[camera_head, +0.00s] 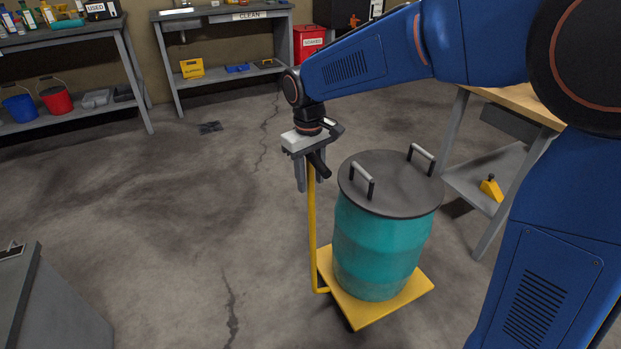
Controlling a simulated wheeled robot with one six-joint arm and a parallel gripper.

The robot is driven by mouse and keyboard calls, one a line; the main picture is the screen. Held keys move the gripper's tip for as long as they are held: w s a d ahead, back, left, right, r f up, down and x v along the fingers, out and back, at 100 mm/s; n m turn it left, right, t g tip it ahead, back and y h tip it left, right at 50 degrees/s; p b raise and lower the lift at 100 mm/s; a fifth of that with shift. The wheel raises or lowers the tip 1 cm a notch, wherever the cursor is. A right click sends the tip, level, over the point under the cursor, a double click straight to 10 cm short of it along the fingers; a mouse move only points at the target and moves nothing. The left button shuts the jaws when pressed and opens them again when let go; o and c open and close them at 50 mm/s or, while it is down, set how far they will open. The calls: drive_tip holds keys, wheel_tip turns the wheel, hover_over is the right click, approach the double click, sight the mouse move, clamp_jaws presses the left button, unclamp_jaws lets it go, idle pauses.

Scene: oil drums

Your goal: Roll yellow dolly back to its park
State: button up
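The yellow dolly (412,291) stands on the floor at the lower middle, with a flat yellow deck and a thin upright yellow post (312,235) at its left side. A teal drum (378,245) with a dark lid and two handles stands upright on the deck. My gripper (303,183) points down at the top of the post, by a short dark grip (319,165). Its fingers overlap the handle top in this view. I cannot tell whether they are closed on the grip. No marked park for the dolly can be made out.
A grey bin or cabinet (50,310) stands at the lower left. Shelves line the back, one labelled CLEAN (250,16). A workbench (515,100) with a lower shelf stands right of the drum.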

drive_tip(key=shift+f, duration=0.2)
clamp_jaws()
drive_tip(key=w+d, duration=0.6)
drive_tip(key=d, duration=0.5)
drive_tip(key=w+d, duration=0.5)
drive_tip(key=d, duration=0.7)
drive_tip(key=shift+w+d, duration=0.2)
drive_tip(key=shift+w, duration=0.2)
drive_tip(key=shift+r, duration=0.1)
unclamp_jaws()
drive_tip(key=shift+d, duration=0.15)
wheel_tip(320, 180, up, 17)
drive_tip(key=shift+s+a+r, duration=0.15)
drive_tip(key=shift+a, duration=0.05)
